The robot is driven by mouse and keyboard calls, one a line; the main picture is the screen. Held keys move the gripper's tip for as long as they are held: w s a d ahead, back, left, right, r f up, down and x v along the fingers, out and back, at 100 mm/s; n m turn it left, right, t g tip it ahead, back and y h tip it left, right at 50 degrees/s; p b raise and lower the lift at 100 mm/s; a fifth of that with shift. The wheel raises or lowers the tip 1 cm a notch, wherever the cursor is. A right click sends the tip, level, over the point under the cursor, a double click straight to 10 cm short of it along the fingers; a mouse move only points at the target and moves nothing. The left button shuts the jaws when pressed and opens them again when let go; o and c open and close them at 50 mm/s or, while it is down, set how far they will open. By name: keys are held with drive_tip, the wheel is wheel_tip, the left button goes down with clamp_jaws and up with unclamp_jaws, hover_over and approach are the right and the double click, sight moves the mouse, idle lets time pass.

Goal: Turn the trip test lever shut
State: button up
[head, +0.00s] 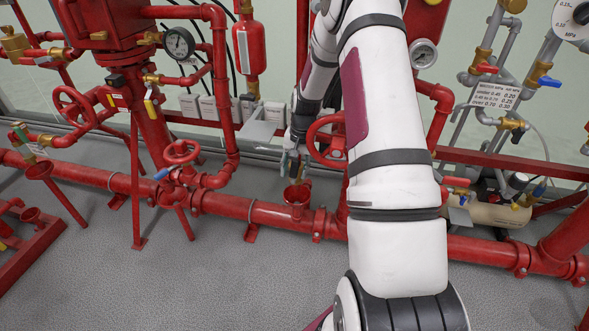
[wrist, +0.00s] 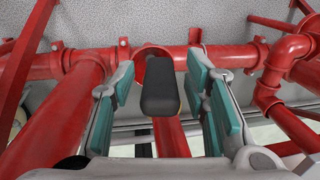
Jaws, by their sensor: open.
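A dark grey handle, probably the trip test lever (wrist: 160,90), is in the middle of the wrist view. My gripper (wrist: 162,78) is open, with one teal-padded finger on each side of the handle. Gaps show between the handle and both pads, so they appear apart. In the head view my gripper (head: 293,165) points down above a red drain cup (head: 296,196) on the long floor pipe. The lever cannot be made out there, as my gripper and arm cover that spot.
A red handwheel (head: 328,140) stands just right of my gripper. Another red handwheel (head: 181,152) and a pressure gauge (head: 179,43) are on the left. The red floor pipe (head: 263,213) runs across below. Grey floor in front is clear.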

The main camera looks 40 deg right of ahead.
drive_tip(key=r, duration=0.7)
drive_tip(key=shift+s+d+r, duration=0.15)
drive_tip(key=shift+s+d, duration=0.15)
drive_tip(key=shift+s, duration=0.1)
